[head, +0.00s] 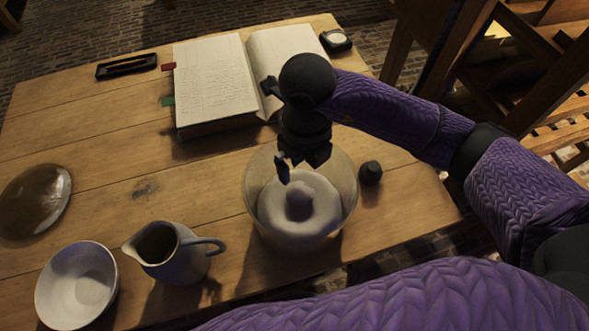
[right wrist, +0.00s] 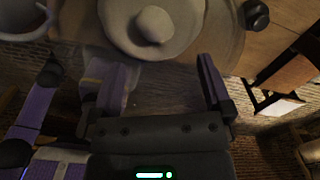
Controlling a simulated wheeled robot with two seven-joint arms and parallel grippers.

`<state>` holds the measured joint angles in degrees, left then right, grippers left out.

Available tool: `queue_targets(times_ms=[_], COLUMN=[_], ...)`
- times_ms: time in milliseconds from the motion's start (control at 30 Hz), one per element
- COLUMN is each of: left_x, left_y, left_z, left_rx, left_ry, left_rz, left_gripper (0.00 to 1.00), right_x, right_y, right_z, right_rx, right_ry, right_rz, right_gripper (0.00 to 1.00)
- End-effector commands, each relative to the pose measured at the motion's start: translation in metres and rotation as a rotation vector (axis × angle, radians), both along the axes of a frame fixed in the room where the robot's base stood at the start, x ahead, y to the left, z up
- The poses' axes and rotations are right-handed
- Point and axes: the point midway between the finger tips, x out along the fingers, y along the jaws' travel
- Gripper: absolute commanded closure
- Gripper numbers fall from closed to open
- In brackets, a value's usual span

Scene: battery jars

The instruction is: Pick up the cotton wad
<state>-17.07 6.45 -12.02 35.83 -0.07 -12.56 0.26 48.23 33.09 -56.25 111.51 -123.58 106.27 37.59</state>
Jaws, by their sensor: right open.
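A pale rounded lump, which looks like the cotton wad (head: 299,200), sits in the middle of a whitish ring-like disc (head: 318,215) inside a wide clear glass jar (head: 252,207). The wad also shows at the top of the right wrist view (right wrist: 153,24), in the middle of the pale disc (right wrist: 185,20). My right gripper (head: 300,165) points down over the far part of the jar's mouth. Its two fingers are apart with nothing between them in the right wrist view (right wrist: 163,66), and the wad lies beyond the fingertips. My left gripper is not in view.
A small black stopper-like piece (head: 371,172) stands close right of the jar. A jug (head: 180,262), a white bowl (head: 76,288) and a brown dish (head: 33,203) are at left. An open book (head: 215,85), a black tray (head: 126,66) and a round instrument (head: 336,40) lie farther back.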

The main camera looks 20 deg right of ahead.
Motion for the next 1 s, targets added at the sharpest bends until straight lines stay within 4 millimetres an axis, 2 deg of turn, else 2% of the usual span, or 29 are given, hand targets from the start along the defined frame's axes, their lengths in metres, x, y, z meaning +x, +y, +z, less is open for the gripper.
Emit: queue_targets(times_ms=[133, 267, 500, 700, 1000], left_x=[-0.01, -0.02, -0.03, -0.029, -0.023], left_y=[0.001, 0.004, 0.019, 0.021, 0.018], left_z=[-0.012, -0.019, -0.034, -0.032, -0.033], left_rx=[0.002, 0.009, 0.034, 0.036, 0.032], left_ry=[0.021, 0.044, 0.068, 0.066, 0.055], left_rz=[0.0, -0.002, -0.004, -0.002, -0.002], left_gripper=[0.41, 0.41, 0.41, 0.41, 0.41], right_x=[-0.001, -0.002, -0.003, -0.003, -0.003], right_y=[0.0, 0.001, 0.004, 0.004, 0.004], right_z=[-0.031, -0.053, -0.096, -0.095, -0.094], right_rx=[-0.002, 0.0, -0.001, -0.002, -0.002], right_ry=[0.006, 0.005, 0.005, 0.001, 0.001], right_rz=[-0.002, -0.001, 0.0, 0.0, 0.0], right_gripper=[0.0, 0.0, 0.0, 0.0, 0.64])
